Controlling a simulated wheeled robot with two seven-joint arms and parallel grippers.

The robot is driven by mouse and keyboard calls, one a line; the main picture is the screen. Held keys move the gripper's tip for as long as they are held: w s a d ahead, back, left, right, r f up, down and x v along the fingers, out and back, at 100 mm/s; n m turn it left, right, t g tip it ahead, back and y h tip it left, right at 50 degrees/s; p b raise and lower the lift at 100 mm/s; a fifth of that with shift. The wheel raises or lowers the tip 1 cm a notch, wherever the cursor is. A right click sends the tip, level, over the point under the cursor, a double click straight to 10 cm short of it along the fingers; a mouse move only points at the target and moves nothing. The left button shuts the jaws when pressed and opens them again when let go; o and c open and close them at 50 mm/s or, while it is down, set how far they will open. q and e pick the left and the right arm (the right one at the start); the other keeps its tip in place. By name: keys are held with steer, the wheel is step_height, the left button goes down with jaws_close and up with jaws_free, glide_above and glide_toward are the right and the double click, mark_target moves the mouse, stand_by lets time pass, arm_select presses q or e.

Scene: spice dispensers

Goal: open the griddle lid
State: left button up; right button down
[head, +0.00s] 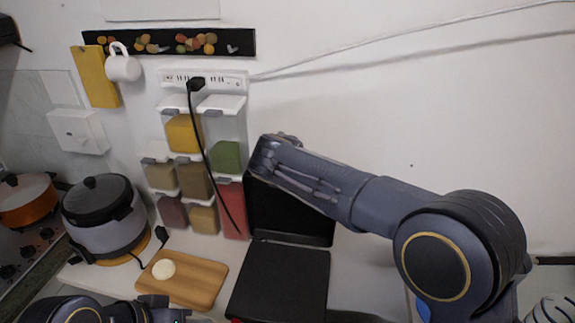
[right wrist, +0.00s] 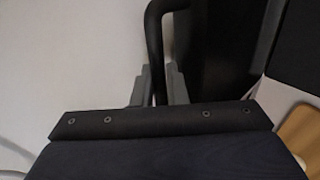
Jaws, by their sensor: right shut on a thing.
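The black griddle stands on the counter with its lid (head: 290,215) raised steeply near the wall and its flat base (head: 280,282) exposed in front. My right gripper (head: 258,160) is at the lid's top left edge in the head view. In the right wrist view my right gripper (right wrist: 156,88) is shut on the lid's dark handle (right wrist: 154,40), with a finger on each side. The dark lid (right wrist: 222,50) lies just right of the fingers there. My left gripper (head: 155,308) is low at the bottom left, partly cut off, and its fingers are unclear.
A wooden board (head: 186,278) with a pale round piece (head: 164,269) lies left of the griddle. A grey cooker (head: 104,215) stands farther left. Spice dispensers (head: 192,180) hang on the wall behind, with a black cord (head: 208,155) running down in front of them.

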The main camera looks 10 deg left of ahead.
stand_by(0.3)
steer(key=c, duration=1.8)
jaws_free()
steer(key=b+v, duration=0.2)
steer(key=v, duration=0.6)
steer(key=shift+w, duration=0.1)
